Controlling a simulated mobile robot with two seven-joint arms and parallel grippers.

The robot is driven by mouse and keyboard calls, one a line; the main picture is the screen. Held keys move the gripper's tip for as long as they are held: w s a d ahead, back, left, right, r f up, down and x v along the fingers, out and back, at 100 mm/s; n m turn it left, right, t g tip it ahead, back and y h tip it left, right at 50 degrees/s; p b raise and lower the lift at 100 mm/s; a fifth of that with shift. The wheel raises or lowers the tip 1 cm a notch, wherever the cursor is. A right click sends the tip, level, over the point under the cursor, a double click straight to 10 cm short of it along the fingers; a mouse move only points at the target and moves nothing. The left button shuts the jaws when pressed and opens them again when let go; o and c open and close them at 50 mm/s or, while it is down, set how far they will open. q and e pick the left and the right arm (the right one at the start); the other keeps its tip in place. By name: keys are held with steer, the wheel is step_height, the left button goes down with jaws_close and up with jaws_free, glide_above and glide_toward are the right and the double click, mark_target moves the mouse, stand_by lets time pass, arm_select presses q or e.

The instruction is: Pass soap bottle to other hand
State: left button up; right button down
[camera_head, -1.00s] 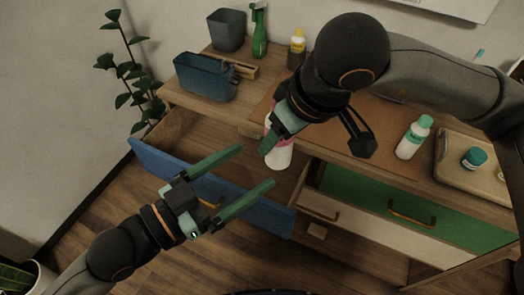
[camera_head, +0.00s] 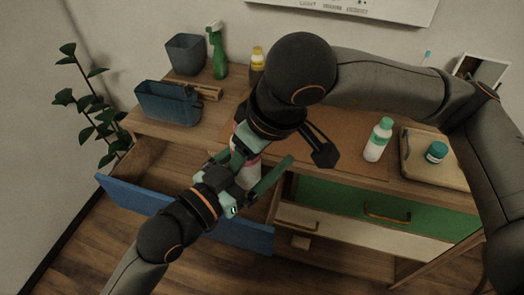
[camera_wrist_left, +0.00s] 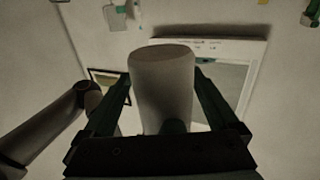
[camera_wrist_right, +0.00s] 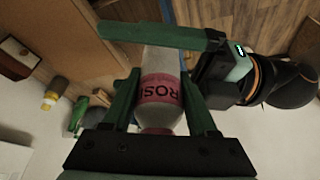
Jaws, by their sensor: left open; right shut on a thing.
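The soap bottle (camera_head: 247,174) is white with a pink label, held above the dresser's open drawer. My right gripper (camera_wrist_right: 161,98) is shut on it; its label shows between the fingers in the right wrist view (camera_wrist_right: 160,88). My left gripper (camera_head: 258,166) is open, with a finger on either side of the bottle. In the left wrist view the bottle's pale end (camera_wrist_left: 162,85) stands between the left fingers (camera_wrist_left: 165,100), with gaps visible on both sides. Part of the bottle is hidden by the grippers in the head view.
A blue-fronted drawer (camera_head: 180,214) is open below the grippers. A white bottle with a green cap (camera_head: 377,142) and a tray (camera_head: 425,170) stand on the right. A blue basket (camera_head: 167,104), a bin and a green spray bottle (camera_head: 217,52) stand at the back left.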

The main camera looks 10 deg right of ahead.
arm_select(q)
steer(key=shift+s+d, duration=0.1)
steer(key=shift+s, duration=0.05)
jaws_close()
arm_select(e)
steer(key=shift+w+r, duration=0.1)
steer(key=c, duration=0.5)
jaws_free()
arm_select(q)
steer(key=shift+r, duration=0.15)
arm_select(e)
steer(key=o, duration=0.4)
